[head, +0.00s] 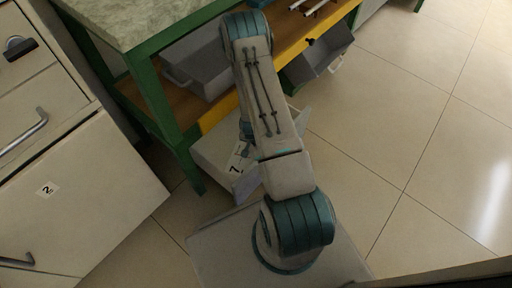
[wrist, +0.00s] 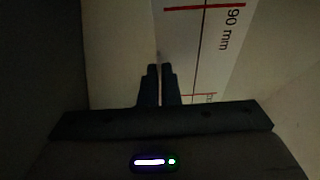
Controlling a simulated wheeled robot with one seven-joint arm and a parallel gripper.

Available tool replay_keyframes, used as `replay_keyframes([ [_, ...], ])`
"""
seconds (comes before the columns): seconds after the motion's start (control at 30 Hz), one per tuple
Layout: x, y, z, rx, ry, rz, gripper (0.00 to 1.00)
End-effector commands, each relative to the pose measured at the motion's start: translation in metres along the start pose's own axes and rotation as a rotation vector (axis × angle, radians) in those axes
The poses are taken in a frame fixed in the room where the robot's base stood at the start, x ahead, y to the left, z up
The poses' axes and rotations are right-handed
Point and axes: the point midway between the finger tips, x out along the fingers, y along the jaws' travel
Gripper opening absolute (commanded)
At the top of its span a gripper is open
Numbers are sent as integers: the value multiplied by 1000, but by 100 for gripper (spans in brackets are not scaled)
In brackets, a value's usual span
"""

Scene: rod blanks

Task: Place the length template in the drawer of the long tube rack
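A white strip with red lines and the print "90 mm", which looks like the length template (wrist: 205,50), fills the upper middle-right of the wrist view. My gripper (wrist: 160,72) has its two dark fingers close together at the strip's left edge. The right finger overlaps the strip. I cannot tell whether anything is pinched between them. In the head view my arm hides the gripper.
The green-framed bench (head: 155,90) has a grey bin (head: 195,65) on its lower shelf and a dark open bin (head: 320,55) at its yellow edge. A cabinet with a "2" label (head: 47,189) stands at left. The tiled floor (head: 415,130) at right is clear.

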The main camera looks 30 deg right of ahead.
Motion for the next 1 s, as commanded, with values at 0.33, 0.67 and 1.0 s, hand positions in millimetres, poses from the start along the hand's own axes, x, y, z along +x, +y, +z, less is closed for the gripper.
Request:
replay_keyframes([
  [0.33,16,0,4,0,-1,0,0],
  [0.67,18,0,5,0,-1,0,25],
  [1.0,-2,-1,2,0,1,-1,25],
])
